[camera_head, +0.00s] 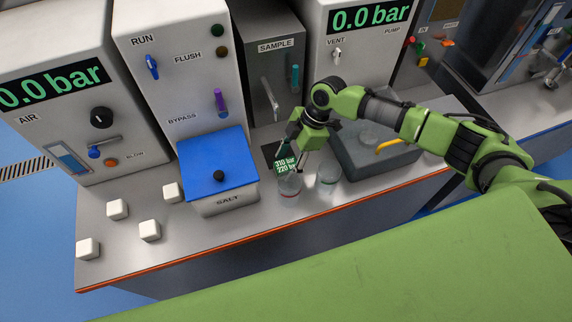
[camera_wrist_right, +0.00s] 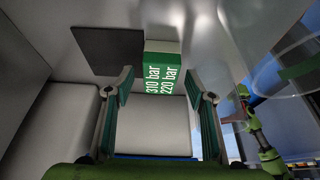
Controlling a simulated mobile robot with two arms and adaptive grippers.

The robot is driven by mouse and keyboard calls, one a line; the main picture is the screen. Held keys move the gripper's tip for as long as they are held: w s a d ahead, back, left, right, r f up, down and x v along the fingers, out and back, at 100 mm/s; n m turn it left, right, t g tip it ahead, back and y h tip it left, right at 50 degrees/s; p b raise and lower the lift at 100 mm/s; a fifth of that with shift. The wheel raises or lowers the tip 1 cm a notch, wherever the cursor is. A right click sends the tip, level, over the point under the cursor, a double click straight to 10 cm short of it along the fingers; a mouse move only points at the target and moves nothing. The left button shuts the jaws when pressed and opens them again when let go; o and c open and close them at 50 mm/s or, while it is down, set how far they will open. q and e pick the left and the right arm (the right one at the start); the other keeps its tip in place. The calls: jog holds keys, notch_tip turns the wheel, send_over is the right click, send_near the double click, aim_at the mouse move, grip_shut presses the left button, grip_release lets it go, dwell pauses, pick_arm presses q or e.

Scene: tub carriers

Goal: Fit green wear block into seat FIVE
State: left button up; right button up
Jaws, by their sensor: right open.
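A small block (camera_wrist_right: 163,66) with a white upper part and a green face reading "310 bar 220 bar" shows in the right wrist view. The same green face (camera_head: 286,163) shows on the counter in the head view, partly overlapped by a clear beaker. I cannot tell whether it is the green wear block. My right gripper (camera_wrist_right: 160,90) is open, its fingers on either side of the block's lower edge with gaps visible. In the head view the right gripper (camera_head: 289,147) points down just above the block. No seat marked FIVE is visible. My left gripper is out of view.
Clear beakers (camera_head: 290,190) (camera_head: 328,178) stand near the counter's front edge. A grey basin (camera_head: 372,157) lies right of the gripper, a blue-lidded SALT box (camera_head: 220,203) left. Several white cubes (camera_head: 149,231) sit farther left. Machine panels (camera_head: 275,75) line the back.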

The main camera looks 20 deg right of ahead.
jog(key=shift+f, duration=0.2)
jog(key=c, duration=1.4)
jog(key=shift+o, duration=0.2)
jog(key=shift+r, duration=0.1)
